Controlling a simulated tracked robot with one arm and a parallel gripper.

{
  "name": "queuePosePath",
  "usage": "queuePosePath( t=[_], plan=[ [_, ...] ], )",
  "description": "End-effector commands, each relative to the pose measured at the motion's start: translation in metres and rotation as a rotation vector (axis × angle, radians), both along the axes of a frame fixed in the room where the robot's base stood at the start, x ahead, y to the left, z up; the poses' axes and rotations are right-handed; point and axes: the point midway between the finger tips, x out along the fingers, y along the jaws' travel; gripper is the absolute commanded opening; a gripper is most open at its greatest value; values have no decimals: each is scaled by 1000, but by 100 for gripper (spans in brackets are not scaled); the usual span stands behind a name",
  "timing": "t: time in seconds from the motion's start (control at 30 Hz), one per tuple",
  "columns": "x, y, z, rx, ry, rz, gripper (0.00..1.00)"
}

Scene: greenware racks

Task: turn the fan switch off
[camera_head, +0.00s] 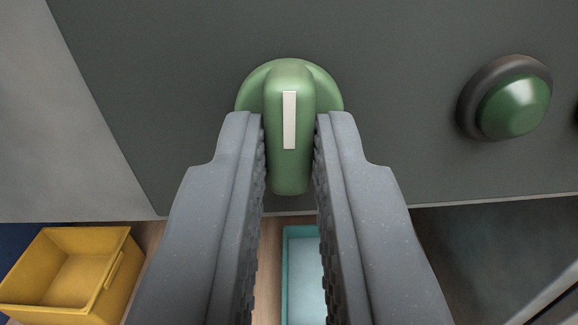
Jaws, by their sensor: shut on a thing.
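The fan switch (289,85) is a green rotary knob with a raised grip bar and a white marker line, on a dark grey panel (400,50). The bar and its white line stand vertical in the picture. My gripper (290,150) has its two grey fingers on either side of the bar, shut on it. The lower end of the bar shows between the fingers. The lower sides of the knob are partly hidden behind the fingertips.
A green push button (514,105) with a dark collar sits on the panel to the right. Below the panel are a yellow bin (70,275) at the left and a light blue tray (302,232) between my fingers. A pale grey surface (65,150) lies left of the panel.

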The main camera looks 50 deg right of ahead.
Motion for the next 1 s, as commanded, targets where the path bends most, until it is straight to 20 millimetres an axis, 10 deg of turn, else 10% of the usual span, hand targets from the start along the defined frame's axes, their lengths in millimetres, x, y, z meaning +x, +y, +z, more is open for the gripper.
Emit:
queuePosePath(
  t=[0.73,0.83,1.0],
  plan=[
    [1,2,-1,-57,71,3,0],
    [1,2,-1,-58,70,3,35],
    [1,1,0,-58,69,2,35]
  ],
)
